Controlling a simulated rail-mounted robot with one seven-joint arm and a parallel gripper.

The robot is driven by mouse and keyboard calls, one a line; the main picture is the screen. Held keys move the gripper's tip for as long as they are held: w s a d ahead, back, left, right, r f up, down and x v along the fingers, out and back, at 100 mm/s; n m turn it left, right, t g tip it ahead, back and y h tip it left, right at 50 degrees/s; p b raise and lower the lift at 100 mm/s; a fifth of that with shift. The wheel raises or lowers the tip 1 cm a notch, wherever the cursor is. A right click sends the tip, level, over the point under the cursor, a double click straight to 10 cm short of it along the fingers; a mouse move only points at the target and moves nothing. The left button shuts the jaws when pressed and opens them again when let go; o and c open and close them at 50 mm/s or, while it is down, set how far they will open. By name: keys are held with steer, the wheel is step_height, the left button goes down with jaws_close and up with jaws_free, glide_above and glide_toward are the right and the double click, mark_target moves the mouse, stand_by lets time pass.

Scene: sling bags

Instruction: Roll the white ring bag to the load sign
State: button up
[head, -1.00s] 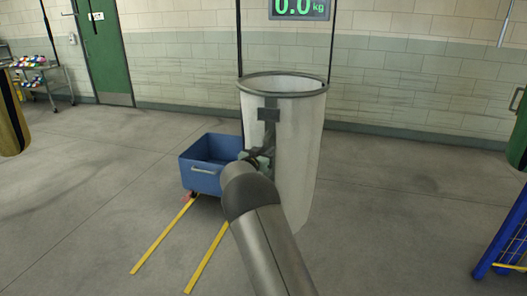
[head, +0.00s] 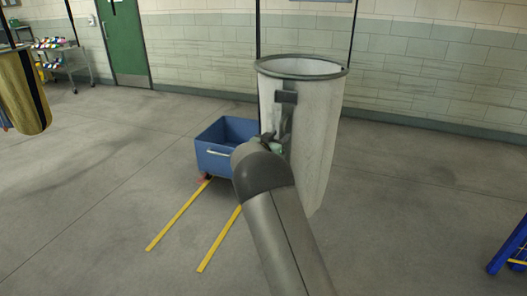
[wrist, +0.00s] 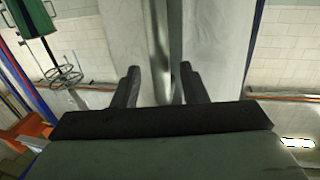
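The white ring bag (head: 318,140), a tall pale sack with a grey rim ring, hangs upright at the centre of the head view. A dark grey strap with a block (head: 286,97) runs down its near side. My gripper (head: 271,143) is at the bag's near left side, partly hidden by my arm. In the wrist view my gripper (wrist: 160,70) has its two fingers apart, with a grey strap or bar between them and white bag cloth behind. Contact cannot be told. Only the bottom edge of the load sign (head: 322,1) shows; its reading is cut off.
A blue wheeled cart (head: 225,145) stands left of the bag, with yellow floor lines (head: 178,214) in front. A yellow bag (head: 22,88) hangs far left. A blue rack (head: 508,250) is at the right edge. Open floor lies on both sides.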

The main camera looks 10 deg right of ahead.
steer(key=b+v, duration=0.2)
steer(key=v, duration=1.2)
steer(key=shift+s+a, duration=0.2)
steer(key=s+a+f+n+g+y, duration=0.2)
steer(key=s+n+g+y, duration=0.15)
steer(key=s+y, duration=0.5)
steer(key=s+a+f+n+g+y, duration=0.15)
steer(key=s+n+y, duration=0.4)
steer(key=s, duration=0.55)
steer(key=s+d+f+g, duration=0.1)
steer(key=s+g, duration=0.1)
steer(key=s, duration=0.6)
steer(key=s+d+f+g+h, duration=0.1)
steer(key=s+d+f+g, duration=0.1)
steer(key=s, duration=0.6)
steer(key=s+d+f+g, duration=0.1)
steer(key=s+g, duration=0.2)
steer(key=s, duration=0.5)
steer(key=shift+s+d+f+g+h, duration=0.2)
steer(key=shift+s+d+g+h, duration=0.1)
steer(key=shift+d+g, duration=0.1)
